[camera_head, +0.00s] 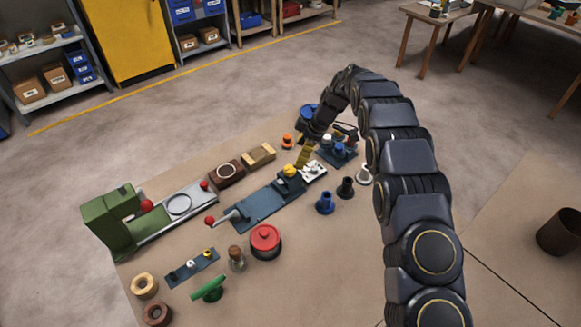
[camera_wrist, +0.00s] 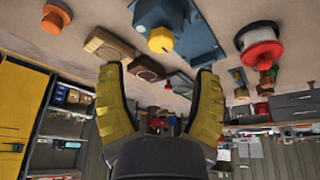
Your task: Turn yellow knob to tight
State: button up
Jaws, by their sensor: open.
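The yellow knob (camera_head: 289,170) sits on the right end of a blue machine (camera_head: 255,208) on the table in the head view. In the wrist view the knob (camera_wrist: 161,40) is round with a dark mark on its face, mounted on a blue housing (camera_wrist: 192,28). My gripper (camera_head: 302,164) has yellow fingers and is just beside the knob in the head view. In the wrist view my gripper (camera_wrist: 160,70) is open and empty, its fingertips wide apart, with the knob beyond them near the middle. The gap to the knob is hard to judge.
A green machine (camera_head: 110,222) stands at the left. A brown block (camera_head: 226,173), a light wooden block (camera_head: 259,155), a red-lidded pot (camera_head: 265,240), a blue fitting (camera_head: 325,201) and a black fitting (camera_head: 345,187) stand around the blue machine. Bare tabletop lies toward the front.

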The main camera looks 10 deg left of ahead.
aim_at(290, 168)
jog(key=x, duration=0.6)
jog(key=shift+a+f, duration=0.15)
jog(key=shift+f, duration=0.2)
grip_shut()
